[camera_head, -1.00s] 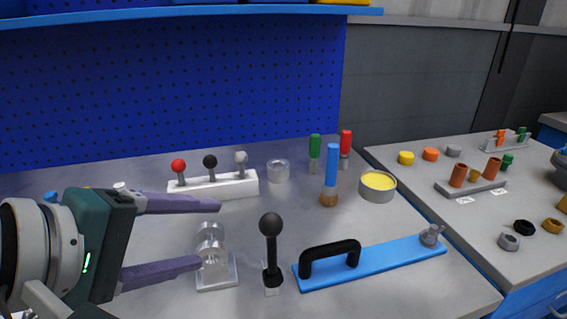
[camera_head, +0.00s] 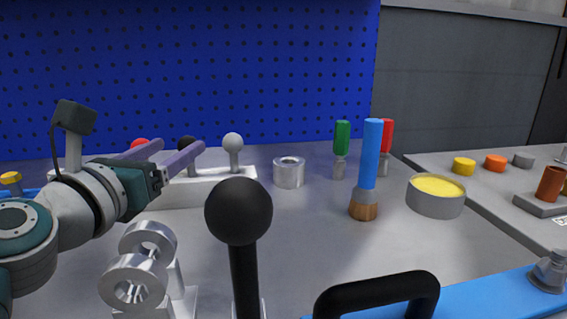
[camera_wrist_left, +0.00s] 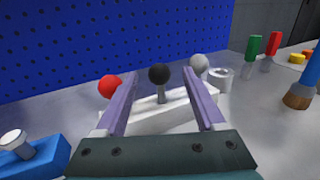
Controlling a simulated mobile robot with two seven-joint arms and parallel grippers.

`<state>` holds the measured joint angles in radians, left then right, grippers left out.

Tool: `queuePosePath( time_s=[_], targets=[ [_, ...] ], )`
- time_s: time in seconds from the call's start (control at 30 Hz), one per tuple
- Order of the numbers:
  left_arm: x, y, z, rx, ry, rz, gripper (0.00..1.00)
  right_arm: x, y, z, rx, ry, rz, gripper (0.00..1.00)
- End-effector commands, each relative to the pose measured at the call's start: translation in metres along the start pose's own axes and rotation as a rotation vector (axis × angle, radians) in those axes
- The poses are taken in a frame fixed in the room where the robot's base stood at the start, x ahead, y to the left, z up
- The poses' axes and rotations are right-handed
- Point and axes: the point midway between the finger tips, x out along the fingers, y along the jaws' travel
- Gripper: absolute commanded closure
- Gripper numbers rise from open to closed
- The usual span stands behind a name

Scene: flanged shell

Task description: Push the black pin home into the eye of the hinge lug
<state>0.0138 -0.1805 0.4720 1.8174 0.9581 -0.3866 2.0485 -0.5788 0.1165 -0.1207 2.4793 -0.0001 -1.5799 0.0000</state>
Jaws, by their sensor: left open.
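The black pin (camera_head: 187,143) has a ball head and stands upright in a white block (camera_head: 228,188), between a red-headed pin (camera_head: 139,144) and a grey-headed pin (camera_head: 233,146). My left gripper (camera_head: 178,147) is open and empty, its purple fingers reaching over the block. In the left wrist view the black pin (camera_wrist_left: 159,77) appears between the fingertips, with no visible contact. The hinge lug (camera_head: 142,262) is silver, with two round eyes on a base, in front of the block. Both eyes look empty. My right gripper is out of view.
A tall black ball-headed lever (camera_head: 240,220) stands right of the lug. A blue bar with a black handle (camera_head: 378,290) lies front right. A silver ring (camera_head: 289,172), a brush (camera_head: 368,170) and a yellow-filled tin (camera_head: 436,196) stand further back.

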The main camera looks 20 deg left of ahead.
Motion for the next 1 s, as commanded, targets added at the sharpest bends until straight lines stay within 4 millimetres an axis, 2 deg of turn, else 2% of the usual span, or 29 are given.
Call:
queuePosePath(
  time_s=[0.1, 0.27, 0.5, 0.6, 0.73, 0.93, 1.0],
  targets=[
    [0.018, 0.000, -0.001, 0.001, -0.002, -0.001, 0.29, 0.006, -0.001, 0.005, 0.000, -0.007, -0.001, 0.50],
    [0.029, 0.000, -0.001, 0.002, -0.001, -0.001, 0.29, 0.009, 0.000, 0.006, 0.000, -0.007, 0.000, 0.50],
    [0.060, 0.002, -0.011, 0.003, -0.003, -0.002, 0.29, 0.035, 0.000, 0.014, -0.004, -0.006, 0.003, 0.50],
    [0.072, 0.002, -0.009, 0.003, -0.001, -0.001, 0.29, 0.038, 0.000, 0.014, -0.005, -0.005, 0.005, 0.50],
    [0.079, 0.002, -0.007, 0.003, 0.001, -0.001, 0.29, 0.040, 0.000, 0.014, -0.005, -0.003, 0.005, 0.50],
    [0.079, 0.002, -0.006, 0.004, 0.002, -0.001, 0.29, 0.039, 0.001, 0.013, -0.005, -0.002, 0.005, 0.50],
    [0.079, 0.002, -0.006, 0.004, 0.002, -0.001, 0.35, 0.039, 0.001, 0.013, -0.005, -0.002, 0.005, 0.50]
  ],
)
